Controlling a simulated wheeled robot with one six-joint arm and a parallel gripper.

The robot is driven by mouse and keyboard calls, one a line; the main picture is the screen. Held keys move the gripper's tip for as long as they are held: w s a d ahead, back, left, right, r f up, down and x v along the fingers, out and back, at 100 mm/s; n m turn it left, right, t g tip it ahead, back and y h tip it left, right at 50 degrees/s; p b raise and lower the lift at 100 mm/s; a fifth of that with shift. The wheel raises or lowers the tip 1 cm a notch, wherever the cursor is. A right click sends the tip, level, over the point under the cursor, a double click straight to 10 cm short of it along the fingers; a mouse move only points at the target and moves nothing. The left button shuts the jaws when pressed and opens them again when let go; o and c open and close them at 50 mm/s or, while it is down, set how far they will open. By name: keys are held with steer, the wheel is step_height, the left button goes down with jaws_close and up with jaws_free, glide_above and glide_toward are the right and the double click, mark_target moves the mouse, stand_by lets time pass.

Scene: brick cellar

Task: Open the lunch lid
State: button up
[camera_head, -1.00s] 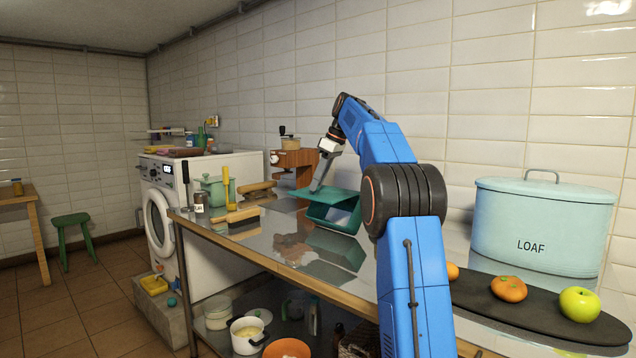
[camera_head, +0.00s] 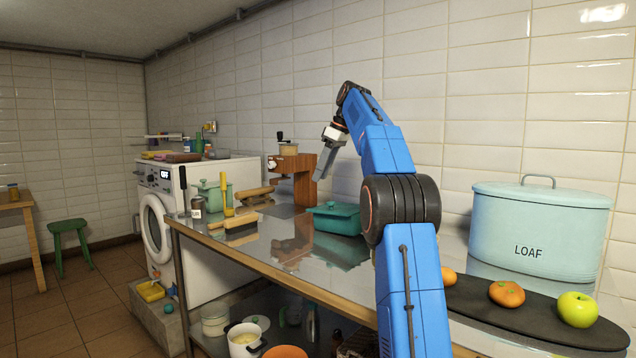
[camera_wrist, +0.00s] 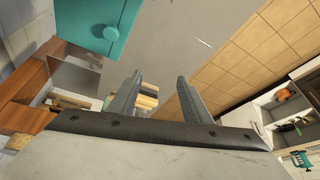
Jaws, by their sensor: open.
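The teal lunch box (camera_head: 335,217) sits on the metal counter, below and a little right of my gripper. Its lid is down and looks shut. Part of the box shows at the upper left of the wrist view (camera_wrist: 122,18), with a small round teal piece on its side. My gripper (camera_head: 320,176) is raised above the box, apart from it. In the wrist view its two fingers (camera_wrist: 158,88) are spread with nothing held between them.
A wooden grinder (camera_head: 297,175) stands just behind and left of the box. Brushes (camera_head: 233,222), a jar and a green pot (camera_head: 212,194) are farther left. A LOAF bin (camera_head: 538,235) and a dark board with fruit (camera_head: 500,310) are at the right.

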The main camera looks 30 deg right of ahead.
steer(key=shift+v, duration=0.9)
